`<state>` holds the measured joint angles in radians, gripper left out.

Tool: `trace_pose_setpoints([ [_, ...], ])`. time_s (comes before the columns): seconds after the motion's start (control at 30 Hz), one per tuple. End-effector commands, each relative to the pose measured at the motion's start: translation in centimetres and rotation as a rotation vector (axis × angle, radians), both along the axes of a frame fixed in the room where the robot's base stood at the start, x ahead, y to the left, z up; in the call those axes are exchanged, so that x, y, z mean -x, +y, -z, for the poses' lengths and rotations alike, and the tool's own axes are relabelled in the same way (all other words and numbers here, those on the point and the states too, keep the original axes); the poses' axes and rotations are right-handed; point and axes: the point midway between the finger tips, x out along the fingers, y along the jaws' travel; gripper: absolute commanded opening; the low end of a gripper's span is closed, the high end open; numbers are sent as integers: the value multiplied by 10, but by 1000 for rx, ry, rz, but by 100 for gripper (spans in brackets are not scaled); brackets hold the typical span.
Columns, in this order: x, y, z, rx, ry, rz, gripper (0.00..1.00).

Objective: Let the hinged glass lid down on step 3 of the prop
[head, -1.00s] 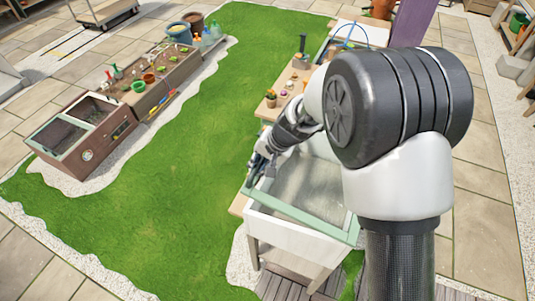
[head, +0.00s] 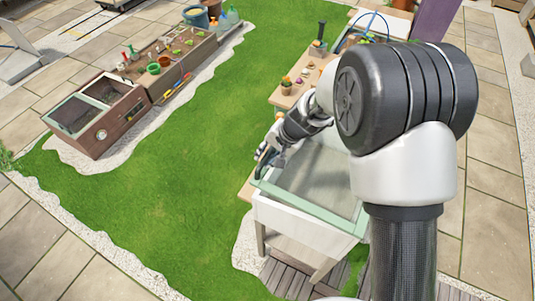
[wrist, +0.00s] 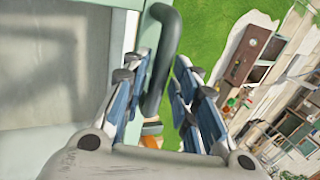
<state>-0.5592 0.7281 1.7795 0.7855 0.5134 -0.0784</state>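The hinged glass lid (head: 312,211) has a pale green frame and lies over a white box on legs (head: 295,222). My arm hides its right part. In the wrist view the lid's glass (wrist: 50,65) fills the left side, and a dark curved handle (wrist: 168,28) stands at its frame edge. My gripper (head: 265,163) is at the left edge of the lid. In the wrist view my gripper (wrist: 163,75) has its fingers on both sides of the handle. The left finger is close to the handle; a gap shows at the right finger. I cannot make out the prop or its steps.
A workbench (head: 286,101) with small pots adjoins the box behind. Green lawn (head: 190,170) lies open to the left. A brown planter with a closed-looking frame (head: 95,115) stands beyond it. Wooden decking (head: 290,280) lies beneath the box.

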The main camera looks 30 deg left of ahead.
Motion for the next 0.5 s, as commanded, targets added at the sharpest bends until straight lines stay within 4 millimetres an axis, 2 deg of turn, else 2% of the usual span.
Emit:
trace_pose_setpoints([
  [0.1,0,0,0,0,0,-1,34],
  [0.37,0,0,0,0,0,-1,34],
  [0.5,0,-4,-10,-2,-2,0,34],
])
